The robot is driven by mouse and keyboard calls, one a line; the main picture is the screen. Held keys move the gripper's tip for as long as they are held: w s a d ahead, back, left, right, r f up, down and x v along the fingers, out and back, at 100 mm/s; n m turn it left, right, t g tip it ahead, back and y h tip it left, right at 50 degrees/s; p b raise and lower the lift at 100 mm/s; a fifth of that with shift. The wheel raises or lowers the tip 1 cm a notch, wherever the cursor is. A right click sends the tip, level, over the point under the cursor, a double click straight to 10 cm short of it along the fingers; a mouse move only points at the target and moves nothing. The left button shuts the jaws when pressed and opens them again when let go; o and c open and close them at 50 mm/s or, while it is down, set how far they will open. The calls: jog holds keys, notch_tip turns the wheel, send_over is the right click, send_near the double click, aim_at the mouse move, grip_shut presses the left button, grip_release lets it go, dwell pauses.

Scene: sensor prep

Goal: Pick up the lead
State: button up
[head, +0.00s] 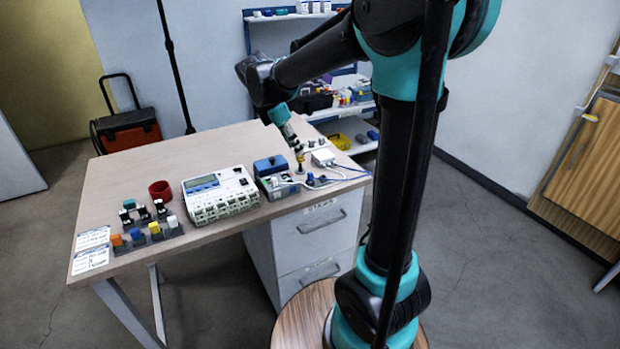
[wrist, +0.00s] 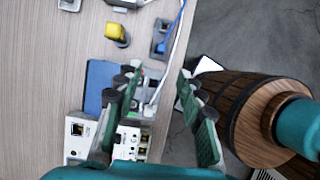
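A thin lead with white and blue stretches (head: 345,178) runs along the right end of the table in the head view. In the wrist view its blue stretch (wrist: 177,30) runs up beside a white strand near the table edge. My gripper (wrist: 160,85) is open, with a clear gap between its dark green fingers and nothing held. In the head view my gripper (head: 298,152) hangs over the table's right part, near the lead. A yellow-topped piece (wrist: 117,33) stands on the table ahead of the fingers. I cannot tell where the lead's ends are.
A blue-topped box (head: 270,166) and a white instrument with a display (head: 220,190) stand left of my gripper. A red cup (head: 160,190) and several small coloured connectors (head: 154,229) are farther left. The table edge is close on the right. Shelves (head: 350,130) stand behind.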

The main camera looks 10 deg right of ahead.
send_near(310, 173)
notch_tip(310, 173, down, 3)
jog(key=shift+w+d+r+x, duration=0.1)
jog(key=shift+d+x, duration=0.05)
jog(key=shift+x, duration=0.8)
jog(key=shift+w+d+r+x, duration=0.1)
jog(key=shift+d+x, duration=0.1)
jog(key=shift+x, duration=0.8)
jog(key=shift+w+d+x, duration=0.1)
jog(key=shift+d+x, duration=0.05)
jog(key=shift+x, duration=0.8)
jog(key=shift+c, duration=0.6)
grip_shut()
